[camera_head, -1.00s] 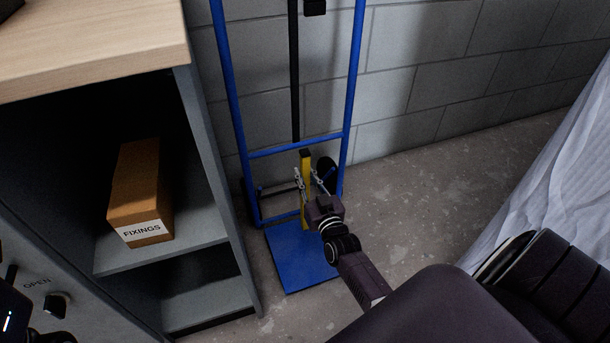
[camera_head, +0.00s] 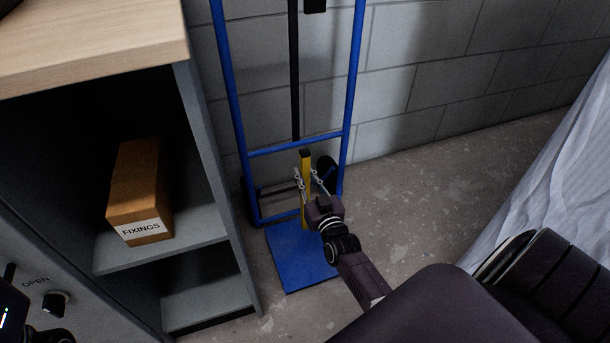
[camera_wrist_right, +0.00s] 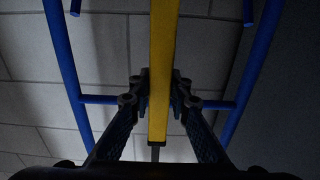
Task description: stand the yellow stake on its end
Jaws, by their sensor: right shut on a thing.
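The yellow stake (camera_head: 306,169) stands about upright over the blue foot plate (camera_head: 301,262) of a hand truck, with a dark cap at its top. My right gripper (camera_head: 308,183) is shut on the stake, one finger on each side. Its lower end is partly hidden by my gripper, and I cannot tell whether it touches the plate. In the right wrist view the stake (camera_wrist_right: 161,70) runs between the two fingers (camera_wrist_right: 158,92), with a dark end piece below.
The blue hand truck frame (camera_head: 352,85) stands behind the stake, against a grey block wall (camera_head: 440,85). A cabinet on the left holds a box marked FIXINGS (camera_head: 136,185). White sheeting (camera_head: 560,190) hangs at the right. Bare concrete floor (camera_head: 420,220) lies between.

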